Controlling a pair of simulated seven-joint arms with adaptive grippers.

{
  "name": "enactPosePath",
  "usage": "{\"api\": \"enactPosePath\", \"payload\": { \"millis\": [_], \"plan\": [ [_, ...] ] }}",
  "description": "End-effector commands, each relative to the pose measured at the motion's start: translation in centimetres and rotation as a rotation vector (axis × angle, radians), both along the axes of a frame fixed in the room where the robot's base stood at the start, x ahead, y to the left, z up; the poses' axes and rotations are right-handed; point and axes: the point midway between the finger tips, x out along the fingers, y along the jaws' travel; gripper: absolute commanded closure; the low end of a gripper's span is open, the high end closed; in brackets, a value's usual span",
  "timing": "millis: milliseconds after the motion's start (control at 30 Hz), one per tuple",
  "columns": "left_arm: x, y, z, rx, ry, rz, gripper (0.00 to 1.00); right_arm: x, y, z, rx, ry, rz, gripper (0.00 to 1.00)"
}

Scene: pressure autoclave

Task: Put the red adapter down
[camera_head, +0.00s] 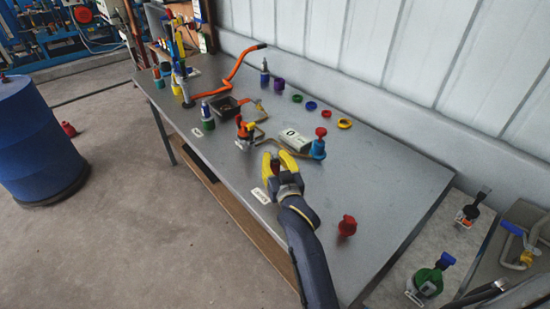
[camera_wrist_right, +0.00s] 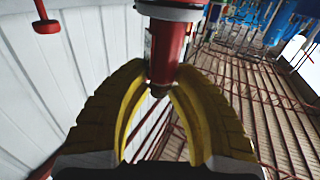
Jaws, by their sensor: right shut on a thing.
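My right gripper (camera_head: 276,160) reaches over the near part of the grey table, its yellow fingers pointing toward the back. The right wrist view shows its two yellow fingers (camera_wrist_right: 162,75) shut on a red adapter (camera_wrist_right: 166,48), a red cylinder with a pale collar at its upper end and a dark lower tip. In the head view, I cannot clearly make out the adapter between the fingers. My left gripper is not in view.
A red knobbed part (camera_head: 347,225) stands right of my right arm. A red-and-white fitting (camera_head: 245,129), a white box (camera_head: 291,141) and a blue, red-topped part (camera_head: 319,145) stand beyond the gripper. The table (camera_head: 395,190) is bare toward the right.

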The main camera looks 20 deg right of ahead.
Motion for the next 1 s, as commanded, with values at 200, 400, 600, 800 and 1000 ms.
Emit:
{"api": "enactPosePath", "payload": {
  "millis": [200, 400, 600, 800, 1000],
  "plan": [
    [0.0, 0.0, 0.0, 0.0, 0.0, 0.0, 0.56, 0.0, 0.0, -0.3, 0.0, 0.001, 0.0, 0.68],
    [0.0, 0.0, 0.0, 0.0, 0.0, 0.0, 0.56, 0.0, 0.0, -0.3, 0.0, 0.001, 0.0, 0.55],
    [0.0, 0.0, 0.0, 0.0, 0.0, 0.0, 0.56, 0.0, 0.0, -0.1, 0.0, -0.001, 0.0, 0.55],
    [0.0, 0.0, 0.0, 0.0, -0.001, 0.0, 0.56, -1.3, 0.0, 0.4, 0.0, 0.002, 0.0, 0.55],
    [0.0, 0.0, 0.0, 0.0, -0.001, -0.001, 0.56, -4.9, 0.2, 0.4, 0.001, 0.002, -0.001, 0.55]
  ]
}}
